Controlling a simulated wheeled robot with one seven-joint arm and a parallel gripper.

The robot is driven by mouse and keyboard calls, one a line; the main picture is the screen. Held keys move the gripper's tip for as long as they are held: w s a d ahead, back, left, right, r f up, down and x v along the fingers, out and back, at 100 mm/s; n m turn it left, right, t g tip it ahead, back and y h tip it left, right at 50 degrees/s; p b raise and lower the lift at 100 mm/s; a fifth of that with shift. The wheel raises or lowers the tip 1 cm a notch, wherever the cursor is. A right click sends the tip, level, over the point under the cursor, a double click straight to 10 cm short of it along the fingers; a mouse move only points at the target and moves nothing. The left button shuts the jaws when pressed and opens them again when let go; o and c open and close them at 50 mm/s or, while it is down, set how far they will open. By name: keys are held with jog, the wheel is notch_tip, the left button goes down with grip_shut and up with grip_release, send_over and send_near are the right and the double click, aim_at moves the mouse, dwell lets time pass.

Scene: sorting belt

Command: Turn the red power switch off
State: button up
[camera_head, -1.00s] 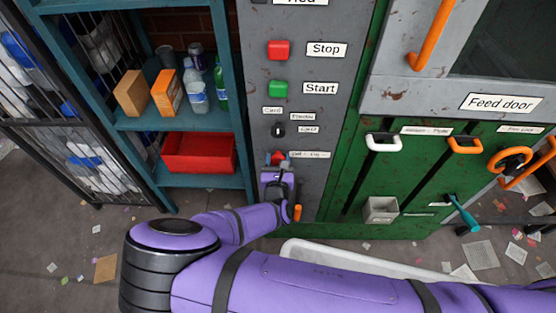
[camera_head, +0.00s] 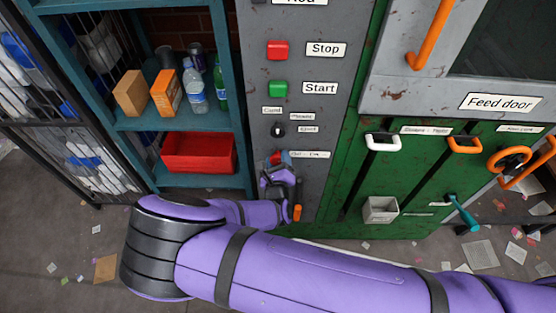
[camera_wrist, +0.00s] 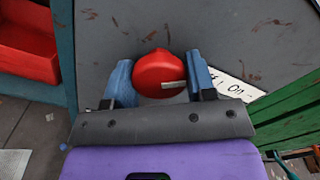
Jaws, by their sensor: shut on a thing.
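The red power switch (camera_wrist: 158,70) is a round red knob on the grey panel. A small nub is at its top and a pale mark points right. My gripper (camera_wrist: 161,82) has one blue finger on each side of the knob and is shut on it. In the head view my gripper (camera_head: 277,166) is at the low part of the panel and hides most of the switch. The switch's white label (camera_head: 311,154) is to its right; in the wrist view a finger partly covers it, with "On" readable.
Above the switch are a black selector (camera_head: 278,130), the green Start button (camera_head: 278,89) and the red Stop button (camera_head: 278,50). A teal shelf with a red bin (camera_head: 198,153) stands left. The green panel with a white handle (camera_head: 383,141) is at right.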

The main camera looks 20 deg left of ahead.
jog(key=n, duration=0.5)
jog(key=shift+n, duration=0.3)
jog(key=n, duration=0.4)
jog(key=shift+n, duration=0.7)
jog(key=o, duration=0.9)
jog(key=shift+s+d, duration=0.1)
